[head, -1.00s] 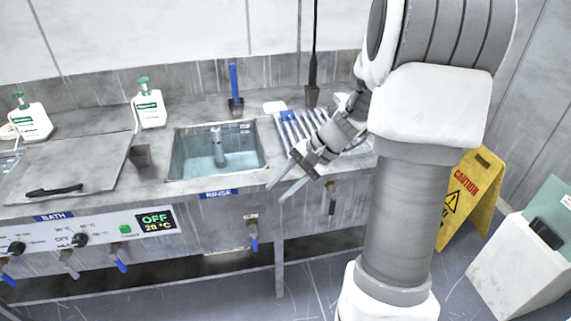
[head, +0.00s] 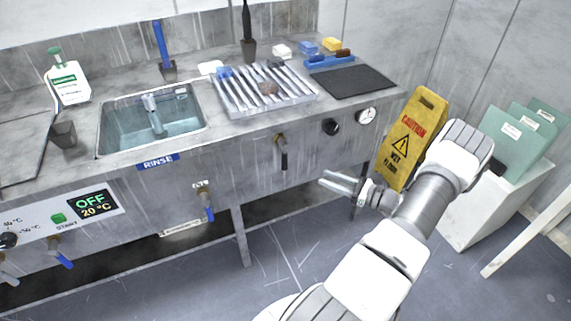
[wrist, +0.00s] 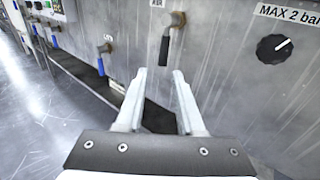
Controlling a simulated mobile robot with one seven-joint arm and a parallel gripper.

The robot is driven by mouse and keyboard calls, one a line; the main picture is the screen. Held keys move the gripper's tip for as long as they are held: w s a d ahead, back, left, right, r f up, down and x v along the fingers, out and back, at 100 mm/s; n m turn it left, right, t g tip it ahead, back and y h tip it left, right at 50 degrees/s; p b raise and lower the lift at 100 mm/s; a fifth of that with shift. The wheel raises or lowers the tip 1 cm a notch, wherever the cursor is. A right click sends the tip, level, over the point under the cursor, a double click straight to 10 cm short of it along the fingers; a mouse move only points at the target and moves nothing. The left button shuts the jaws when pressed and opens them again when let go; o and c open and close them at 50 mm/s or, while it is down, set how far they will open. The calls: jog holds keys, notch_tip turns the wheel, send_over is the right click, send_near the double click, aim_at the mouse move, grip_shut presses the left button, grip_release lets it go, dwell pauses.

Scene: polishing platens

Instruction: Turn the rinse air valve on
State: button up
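The air valve (head: 281,150) is on the front panel below the slatted rack, right of the rinse basin. It has a brass body and a black lever that hangs straight down. It also shows in the wrist view (wrist: 168,42), under a partly hidden "AIR" label. My gripper (head: 322,181) is open and empty, in front of the panel, to the right of and lower than the valve in the head view. In the wrist view its fingers (wrist: 158,75) point towards the panel, with the lever beyond and above the fingertips. Neither finger touches the lever.
A blue-handled valve (head: 206,203) sits left, under the RINSE label (head: 158,161). A black knob (head: 331,127) and a gauge (head: 366,116) are right of the air valve. A yellow caution sign (head: 413,139) stands behind my arm. The floor before the panel is clear.

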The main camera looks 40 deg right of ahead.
aim_at(285, 161)
jog(key=shift+m, duration=0.4)
jog(key=x, duration=0.5)
jog(key=b+x, duration=0.1)
jog(key=x, duration=0.5)
jog(key=b+x, duration=0.1)
jog(key=x, duration=0.4)
jog(key=shift+w+d+f, duration=0.25)
jog(key=shift+w+f, duration=0.05)
jog(key=shift+w, duration=0.1)
jog(key=shift+c, duration=0.4)
grip_shut()
